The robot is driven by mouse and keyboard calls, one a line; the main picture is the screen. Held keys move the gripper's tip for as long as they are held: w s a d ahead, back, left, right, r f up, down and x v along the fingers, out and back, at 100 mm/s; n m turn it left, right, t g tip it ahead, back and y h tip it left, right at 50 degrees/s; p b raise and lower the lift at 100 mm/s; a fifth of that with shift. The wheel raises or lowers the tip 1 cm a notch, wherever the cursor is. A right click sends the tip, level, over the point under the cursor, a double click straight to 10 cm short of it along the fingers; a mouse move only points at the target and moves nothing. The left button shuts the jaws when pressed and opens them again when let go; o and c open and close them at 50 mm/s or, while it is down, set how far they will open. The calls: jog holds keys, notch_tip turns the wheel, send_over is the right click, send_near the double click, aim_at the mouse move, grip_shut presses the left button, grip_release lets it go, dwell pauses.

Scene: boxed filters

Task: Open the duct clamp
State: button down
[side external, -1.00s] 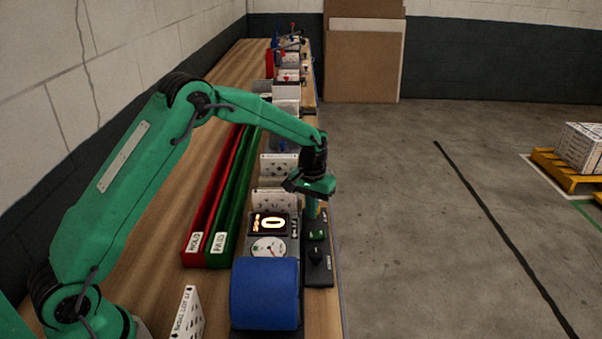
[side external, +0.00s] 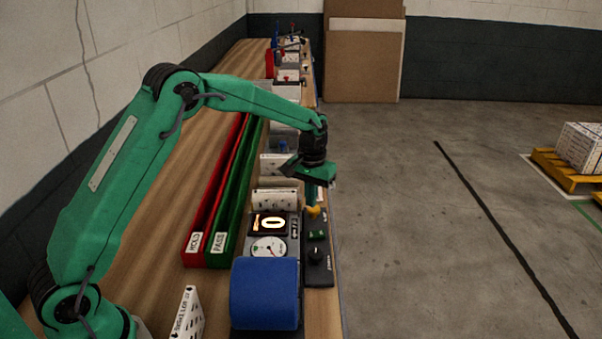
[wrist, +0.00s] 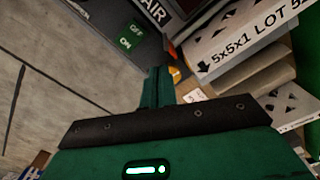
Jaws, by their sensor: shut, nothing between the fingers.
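My gripper (side external: 311,203) is shut and empty, pointing down at the near control strip. In the wrist view its narrow green fingers (wrist: 158,88) are together. A small yellow-orange piece (side external: 315,211) is right by the fingertips; it also shows in the wrist view (wrist: 174,73), just right of the fingers. I cannot tell whether they touch it, or whether it is the duct clamp's handle. The black control strip (side external: 319,271) carries a green switch (side external: 317,234) and a black knob (side external: 316,256). No part is clearly recognisable as the duct clamp.
A blue roll (side external: 264,293), a round gauge (side external: 268,247) and a lit display (side external: 269,223) stand left of the strip. Boxed filters (side external: 275,197) stand behind them. Red (side external: 193,258) and green (side external: 218,259) trays lie farther left. The bench's right edge is close to the strip.

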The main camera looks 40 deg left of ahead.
aim_at(313, 212)
jog(key=shift+r, duration=0.75)
jog(key=shift+s+a+r, duration=0.1)
jog(key=shift+a+r, duration=0.4)
jog(key=shift+a, duration=0.1)
jog(key=shift+f, duration=0.2)
jog(key=shift+f, duration=3.3)
